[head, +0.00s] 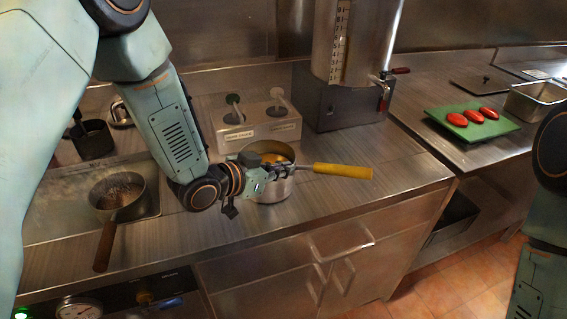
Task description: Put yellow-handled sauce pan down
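The yellow-handled sauce pan (274,194) is a small metal pot, upright at the front of the steel counter, with something yellow-orange inside. Its yellow handle (343,171) points right, past the gripper. I cannot tell whether its base touches the counter. My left gripper (284,171) is in front of the pan, its fingertips at the metal shank where the handle meets the pot. The gripper covers part of the pan's near side. Its fingers are too small and overlapped to show whether they are closed on the shank. My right gripper is out of view.
A dark-handled pan (117,192) sits on the left. A sauce holder with pumps (258,125) and a large steel dispenser (354,45) stand behind.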

